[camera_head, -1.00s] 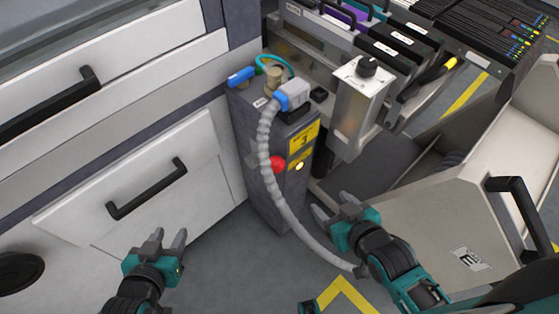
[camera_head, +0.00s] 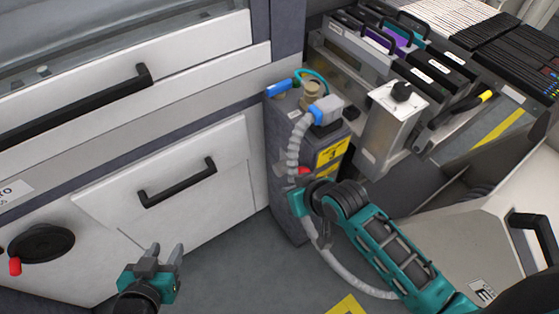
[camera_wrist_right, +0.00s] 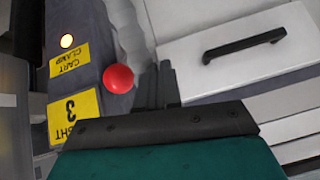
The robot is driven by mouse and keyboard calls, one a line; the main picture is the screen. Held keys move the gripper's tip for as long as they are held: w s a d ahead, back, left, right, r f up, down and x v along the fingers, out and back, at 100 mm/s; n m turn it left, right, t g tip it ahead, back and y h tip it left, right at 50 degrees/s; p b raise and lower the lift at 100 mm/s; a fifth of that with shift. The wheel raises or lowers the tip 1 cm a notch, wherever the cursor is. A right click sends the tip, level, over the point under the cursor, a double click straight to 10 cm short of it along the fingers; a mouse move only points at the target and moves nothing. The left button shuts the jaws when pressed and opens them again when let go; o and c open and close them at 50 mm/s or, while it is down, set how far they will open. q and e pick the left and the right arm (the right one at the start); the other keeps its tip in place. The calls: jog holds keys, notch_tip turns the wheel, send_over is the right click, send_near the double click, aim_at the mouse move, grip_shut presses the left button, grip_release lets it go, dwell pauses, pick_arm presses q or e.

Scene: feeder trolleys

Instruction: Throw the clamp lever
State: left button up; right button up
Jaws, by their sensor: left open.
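The clamp lever shows as a red ball knob (camera_head: 304,172) on the side of a dark grey post (camera_head: 283,205), partly hidden behind my right wrist. In the right wrist view the knob (camera_wrist_right: 118,78) is just left of my right gripper (camera_wrist_right: 157,85), beside a "cart clamp" label (camera_wrist_right: 70,61) and a lit round lamp (camera_wrist_right: 67,41). The right fingers look closed together with nothing between them. I cannot tell whether they touch the knob. My left gripper (camera_head: 168,257) is open and empty, low at the left, well away from the post.
A grey corrugated hose (camera_head: 293,150) runs down the post from a grey-blue plug (camera_head: 325,108), close to my right gripper. White drawers with a black handle (camera_head: 178,183) stand to the left. A metal box with a black knob (camera_head: 402,91) and the feeder trolley are right.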

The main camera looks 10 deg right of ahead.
jog(key=shift+w+a+r+n+g, duration=0.3)
jog(key=shift+w+a+r+g, duration=0.3)
jog(key=shift+w+a+r, duration=0.45)
grip_shut()
pick_arm(q)
jog(key=r+p, duration=0.1)
jog(key=r, duration=0.1)
jog(key=r+p, duration=0.1)
jog(key=shift+s+a+p, duration=0.1)
jog(key=shift+a+p, duration=0.15)
jog(key=shift+p, duration=0.1)
pick_arm(e)
jog(key=w+d+r+n+g+h, duration=0.1)
jog(key=w+r+g+h, duration=0.3)
jog(key=r, duration=0.9)
jog(key=shift+w+d+r+g, duration=0.15)
jog(key=shift+w+d+g, duration=0.25)
jog(key=shift+d, duration=0.3)
pick_arm(q)
jog(key=shift+s, duration=0.1)
pick_arm(e)
send_over(296, 171)
notch_tip(296, 171, down, 12)
jog(key=shift+f, duration=0.65)
